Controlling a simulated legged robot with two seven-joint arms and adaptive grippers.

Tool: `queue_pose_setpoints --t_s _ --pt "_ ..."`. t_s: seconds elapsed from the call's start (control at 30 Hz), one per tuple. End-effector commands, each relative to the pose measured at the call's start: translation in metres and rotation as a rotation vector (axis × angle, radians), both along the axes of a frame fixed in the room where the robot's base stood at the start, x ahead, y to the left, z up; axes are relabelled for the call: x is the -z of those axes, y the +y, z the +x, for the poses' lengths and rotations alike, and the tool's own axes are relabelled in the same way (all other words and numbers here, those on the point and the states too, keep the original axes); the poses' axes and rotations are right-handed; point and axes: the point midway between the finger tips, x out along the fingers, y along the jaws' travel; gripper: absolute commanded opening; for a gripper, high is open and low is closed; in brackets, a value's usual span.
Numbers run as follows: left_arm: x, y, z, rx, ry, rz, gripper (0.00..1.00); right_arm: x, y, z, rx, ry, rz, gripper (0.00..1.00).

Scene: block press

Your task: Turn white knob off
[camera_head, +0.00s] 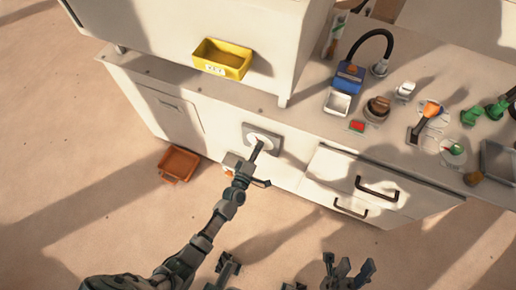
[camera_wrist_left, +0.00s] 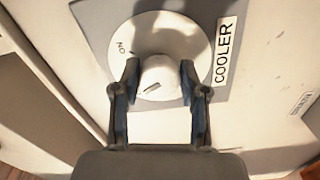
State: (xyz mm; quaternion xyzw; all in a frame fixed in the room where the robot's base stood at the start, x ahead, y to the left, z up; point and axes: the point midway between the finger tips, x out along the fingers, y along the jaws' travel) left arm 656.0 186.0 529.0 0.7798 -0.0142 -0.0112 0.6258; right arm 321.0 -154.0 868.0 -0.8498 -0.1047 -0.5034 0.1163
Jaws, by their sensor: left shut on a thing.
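The white knob (camera_wrist_left: 160,75) sits on a round white dial on a grey plate labelled "COOLER" on the cabinet front. In the left wrist view, "ON" is printed at the dial's left, and the knob's dark mark points to the lower left. My left gripper (camera_wrist_left: 160,85) has one finger on each side of the knob and is shut on it. In the head view, my left gripper (camera_head: 260,149) reaches the grey plate (camera_head: 276,131) and hides most of the knob. My right gripper (camera_head: 347,270) shows at the bottom edge, low and away from the cabinet; its jaw opening is unclear.
A yellow bin (camera_head: 222,58) is above the plate, and an orange bin (camera_head: 179,164) is on the floor to the left. Drawers with dark handles (camera_head: 377,189) are to the right. The countertop at right holds a blue device (camera_head: 348,76), a red button (camera_head: 357,126) and several other controls.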

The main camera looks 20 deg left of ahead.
Motion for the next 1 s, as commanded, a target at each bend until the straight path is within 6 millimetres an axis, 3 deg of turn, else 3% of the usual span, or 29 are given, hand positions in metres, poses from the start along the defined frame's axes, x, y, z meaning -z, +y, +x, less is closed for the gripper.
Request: queue_pose_setpoints --t_s 0.4,0.97,1.0 --pt "-0.0001 0.0065 0.0007 -0.011 0.005 -0.199 0.09 0.0001 -0.0002 0.0036 0.003 -0.010 0.004 0.40" --pt "0.0005 0.0066 0.0002 -0.011 0.007 -0.232 0.08 0.0008 -0.0004 0.0040 0.004 -0.007 0.006 0.40" --pt "0.0006 0.0065 0.0002 -0.011 0.007 -0.232 0.46 0.0008 -0.0004 0.0040 0.004 -0.007 0.005 0.40"
